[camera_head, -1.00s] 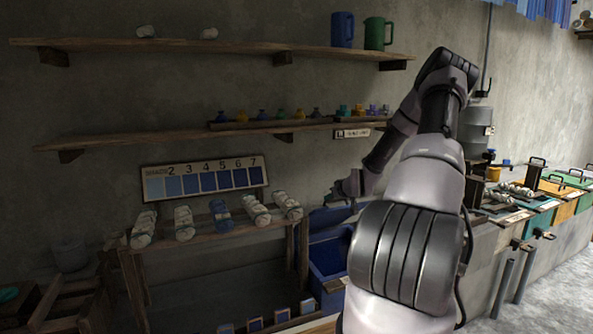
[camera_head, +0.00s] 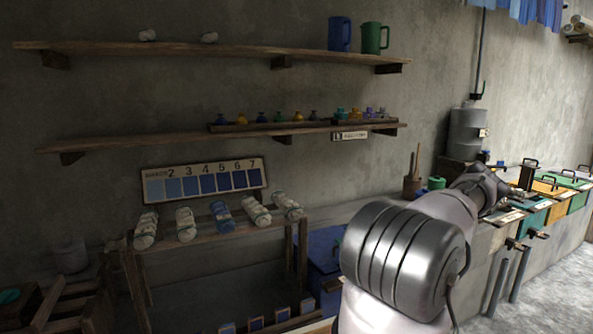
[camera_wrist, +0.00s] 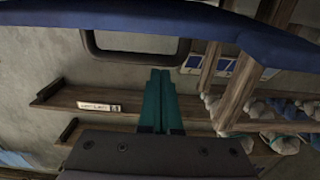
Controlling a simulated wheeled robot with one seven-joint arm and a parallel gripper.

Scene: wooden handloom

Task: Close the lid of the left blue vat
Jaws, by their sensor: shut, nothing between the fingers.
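The blue vat (camera_head: 322,250) stands low at the middle right in the head view, partly hidden behind my arm. I cannot tell there how far its lid is open. In the wrist view a blue panel (camera_wrist: 170,15), apparently the lid, crosses the top of the picture, with a dark handle loop (camera_wrist: 88,45) beside it. My gripper (camera_wrist: 160,75) shows there as two teal fingers shut together and empty. In the head view my gripper is hidden behind my arm.
A rack (camera_head: 215,237) with yarn skeins stands left of the vat, under a numbered shade board (camera_head: 204,180). Two wall shelves (camera_head: 220,134) hold small bottles and jugs. Other coloured vats (camera_head: 545,187) line the counter at right.

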